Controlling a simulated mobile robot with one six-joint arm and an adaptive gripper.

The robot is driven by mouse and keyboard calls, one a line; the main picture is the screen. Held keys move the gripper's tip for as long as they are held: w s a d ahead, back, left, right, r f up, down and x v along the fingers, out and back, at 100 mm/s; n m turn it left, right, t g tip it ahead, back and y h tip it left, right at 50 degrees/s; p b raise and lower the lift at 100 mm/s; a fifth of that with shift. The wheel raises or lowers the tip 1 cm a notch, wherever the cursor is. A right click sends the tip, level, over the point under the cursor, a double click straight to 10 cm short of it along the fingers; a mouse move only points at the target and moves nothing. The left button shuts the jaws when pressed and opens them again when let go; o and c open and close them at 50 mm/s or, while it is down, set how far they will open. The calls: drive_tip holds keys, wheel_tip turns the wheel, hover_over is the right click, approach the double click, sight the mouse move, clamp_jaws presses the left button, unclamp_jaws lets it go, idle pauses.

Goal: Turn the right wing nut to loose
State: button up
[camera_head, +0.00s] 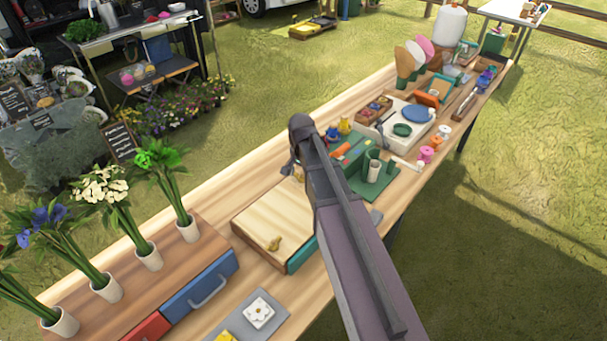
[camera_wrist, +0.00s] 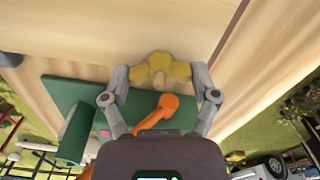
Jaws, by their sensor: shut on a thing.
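A wooden flower press (camera_head: 275,212) with a pale top board lies on the long table. One brass wing nut (camera_head: 273,243) shows on its near left part. The right wing nut is hidden behind my arm in the head view. In the wrist view a yellow-brass wing nut (camera_wrist: 160,66) sits on the pale board, between the fingers of my gripper (camera_wrist: 160,77). The fingers are shut on its two wings. In the head view only a bit of my gripper (camera_head: 291,168) shows beside the arm, at the press's far right edge.
A green mat (camera_head: 385,181) with green cylinders lies just beyond the press. An orange-handled tool (camera_wrist: 168,102) shows near my gripper in the wrist view. Vases of flowers (camera_head: 188,231) and a box with a blue drawer (camera_head: 203,284) stand to the left.

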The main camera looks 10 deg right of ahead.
drive_tip(key=n, duration=0.7)
drive_tip(key=shift+w, duration=0.1)
drive_tip(key=n, duration=0.4)
drive_tip(key=shift+n, duration=2)
drive_tip(key=o, duration=1)
drive_tip(key=shift+r, duration=0.1)
